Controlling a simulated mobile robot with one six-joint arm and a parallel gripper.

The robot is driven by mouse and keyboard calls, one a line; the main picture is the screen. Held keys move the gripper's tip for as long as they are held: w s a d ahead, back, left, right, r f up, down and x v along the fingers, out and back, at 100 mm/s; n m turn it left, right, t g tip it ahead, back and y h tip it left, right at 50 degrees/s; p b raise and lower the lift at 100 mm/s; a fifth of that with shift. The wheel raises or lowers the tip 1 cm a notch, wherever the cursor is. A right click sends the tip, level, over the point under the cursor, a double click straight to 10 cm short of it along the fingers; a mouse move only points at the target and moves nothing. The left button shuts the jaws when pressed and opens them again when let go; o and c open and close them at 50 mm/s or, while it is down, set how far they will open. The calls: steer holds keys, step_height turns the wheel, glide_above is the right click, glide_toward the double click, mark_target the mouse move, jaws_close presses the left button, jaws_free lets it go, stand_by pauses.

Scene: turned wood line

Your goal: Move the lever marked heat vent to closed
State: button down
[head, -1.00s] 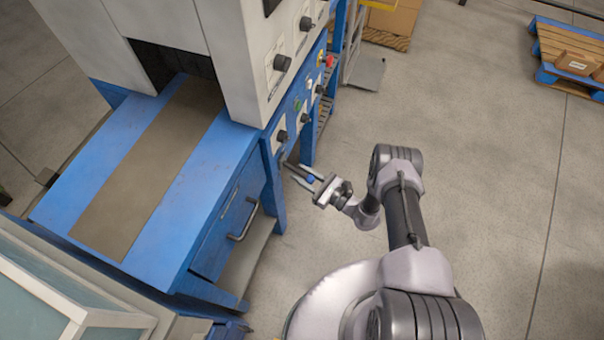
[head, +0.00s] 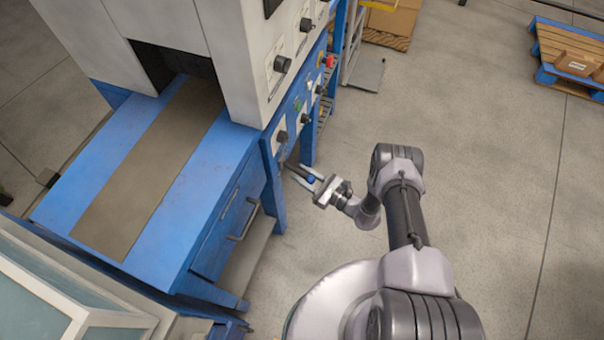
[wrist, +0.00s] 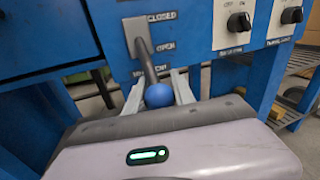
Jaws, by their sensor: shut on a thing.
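The heat vent lever is a grey bar with a blue ball knob (wrist: 158,95), on a pale plate (wrist: 136,38) on the blue machine's front. My gripper (wrist: 158,86) is shut on the lever, one finger on each side near the knob. In the head view my gripper (head: 301,172) reaches the machine's side, with the blue knob (head: 310,179) between its fingers.
Black rotary knobs (wrist: 239,22) sit on plates right of the lever. A red button (head: 329,61) is further along the panel. A drawer with a handle (head: 243,222) is in the blue bench (head: 205,150). Open floor (head: 480,190) lies to the right.

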steer(key=r+h+p, duration=0.1)
steer(key=p, duration=0.1)
steer(key=d+r+g+h+p, duration=0.1)
steer(key=p, duration=0.1)
steer(key=r+n+g+h+p, duration=0.1)
steer(key=r+p, duration=0.1)
steer(key=p, duration=0.1)
steer(key=shift+s+d, duration=0.3)
steer(key=r+h+p, duration=0.1)
steer(key=p, duration=0.1)
steer(key=r+g+h+p, duration=0.1)
steer(key=h+p, duration=0.1)
steer(key=shift+s+d+r+n+g, duration=0.1)
steer(key=shift+d+r+n+g, duration=0.1)
steer(key=shift+n+g, duration=0.1)
steer(key=shift+a+r+p, duration=0.15)
steer(key=shift+r+p, duration=0.35)
steer(key=shift+r, duration=0.5)
steer(key=shift+w+a+r, duration=0.1)
steer(key=shift+w+r, duration=0.2)
steer(key=shift+r, duration=0.25)
steer(key=c, duration=1.1)
jaws_free()
steer(key=shift+o, duration=0.2)
steer(key=shift+s, duration=0.1)
